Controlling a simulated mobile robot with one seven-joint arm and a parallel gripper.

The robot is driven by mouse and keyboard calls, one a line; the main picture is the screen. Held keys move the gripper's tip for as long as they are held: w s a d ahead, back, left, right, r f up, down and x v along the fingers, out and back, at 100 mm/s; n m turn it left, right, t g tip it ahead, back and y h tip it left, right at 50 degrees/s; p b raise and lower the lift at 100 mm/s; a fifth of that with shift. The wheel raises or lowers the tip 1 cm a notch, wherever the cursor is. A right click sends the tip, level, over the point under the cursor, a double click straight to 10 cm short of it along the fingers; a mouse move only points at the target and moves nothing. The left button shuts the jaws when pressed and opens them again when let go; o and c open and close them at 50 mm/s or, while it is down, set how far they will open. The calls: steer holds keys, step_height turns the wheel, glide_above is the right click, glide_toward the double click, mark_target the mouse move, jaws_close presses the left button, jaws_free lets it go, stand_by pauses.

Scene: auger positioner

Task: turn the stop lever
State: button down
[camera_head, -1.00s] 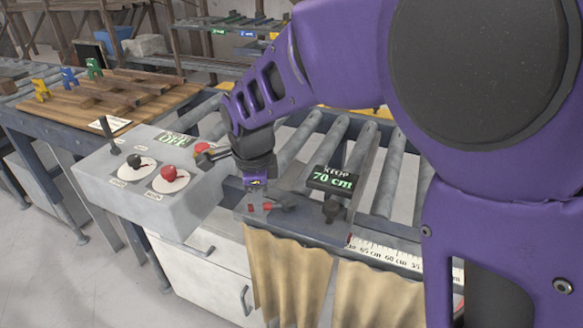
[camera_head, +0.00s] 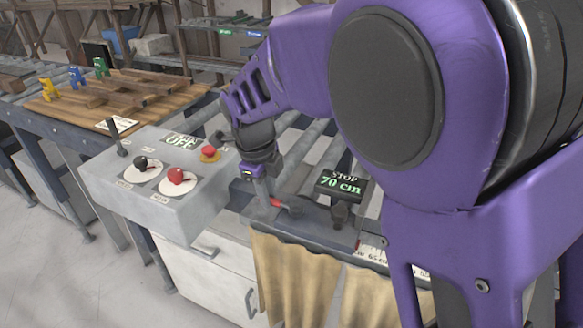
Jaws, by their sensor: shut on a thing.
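The stop lever (camera_head: 277,203) is small with a red grip, on the grey rail at the front of the roller conveyor. My gripper (camera_head: 268,199) reaches down from above and is shut on the lever's red end; the jaws partly cover it. Right of the lever is the stop's display (camera_head: 341,185), which reads "STOP 70 cm". A dark knob (camera_head: 340,214) sits just below the display.
A grey control box (camera_head: 200,207) stands left of my gripper, with a black knob (camera_head: 141,163), a red knob (camera_head: 177,176), a red button (camera_head: 208,152) and a display reading "OFF". A wooden table (camera_head: 60,117) holds planks at the left. My purple arm hides the right side.

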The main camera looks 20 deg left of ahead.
steer(key=shift+w+r, duration=0.1)
stand_by(0.3)
steer(key=c, duration=0.8)
jaws_free()
steer(key=shift+o, duration=0.2)
steer(key=s+r, duration=0.1)
steer(key=r, duration=0.7)
steer(key=s+r, duration=0.2)
steer(key=r, duration=0.7)
steer(key=shift+s+a+p, duration=0.2)
steer(key=shift+s+p, duration=0.05)
steer(key=shift+p, duration=0.15)
